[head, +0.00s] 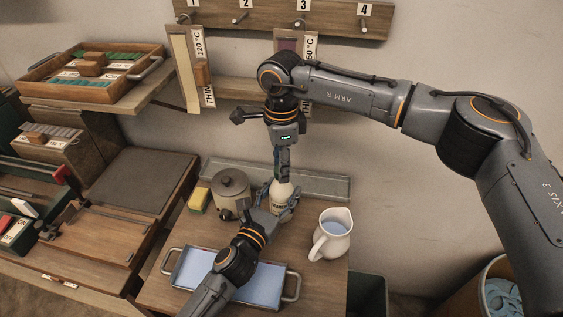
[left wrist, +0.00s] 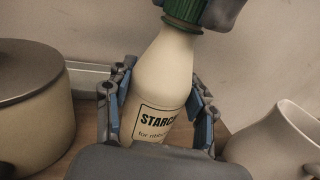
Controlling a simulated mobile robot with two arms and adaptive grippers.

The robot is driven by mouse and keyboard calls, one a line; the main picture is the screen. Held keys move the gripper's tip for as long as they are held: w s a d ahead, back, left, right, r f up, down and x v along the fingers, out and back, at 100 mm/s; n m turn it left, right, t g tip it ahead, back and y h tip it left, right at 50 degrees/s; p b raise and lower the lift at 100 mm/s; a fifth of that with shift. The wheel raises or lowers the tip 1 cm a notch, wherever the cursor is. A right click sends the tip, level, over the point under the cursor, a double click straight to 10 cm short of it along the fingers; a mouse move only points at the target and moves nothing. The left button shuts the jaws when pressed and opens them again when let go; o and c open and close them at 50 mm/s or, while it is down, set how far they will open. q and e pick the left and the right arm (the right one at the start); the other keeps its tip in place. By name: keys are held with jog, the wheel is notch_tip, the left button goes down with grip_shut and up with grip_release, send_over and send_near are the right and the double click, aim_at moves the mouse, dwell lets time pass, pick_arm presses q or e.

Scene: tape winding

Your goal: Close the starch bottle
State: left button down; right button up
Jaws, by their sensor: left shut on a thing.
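The cream starch bottle (head: 281,191) stands on the table, partly hidden by my grippers. In the left wrist view it is large, leaning slightly in the picture, with its starch label (left wrist: 155,124) facing the camera. My left gripper (head: 279,208) is shut around the bottle's body, with a finger on each side in the wrist view (left wrist: 160,108). A green cap (left wrist: 184,9) is at the bottle's neck; whether it is seated is unclear. My right gripper (head: 282,174) points down from above and is closed at the cap; its fingertips are partly hidden.
A lidded pot (head: 231,190) and a yellow-green sponge (head: 198,199) stand left of the bottle. A white jug (head: 332,236) with blue liquid stands right. A handled tray (head: 184,271) lies in front, under my left arm. Wall hooks (head: 303,21) are above.

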grip_shut()
jog(key=m, duration=1.1)
jog(key=o, duration=0.5)
grip_release()
jog(key=shift+o, duration=0.2)
jog(key=shift+r, duration=2.25)
jog(key=shift+c, duration=0.3)
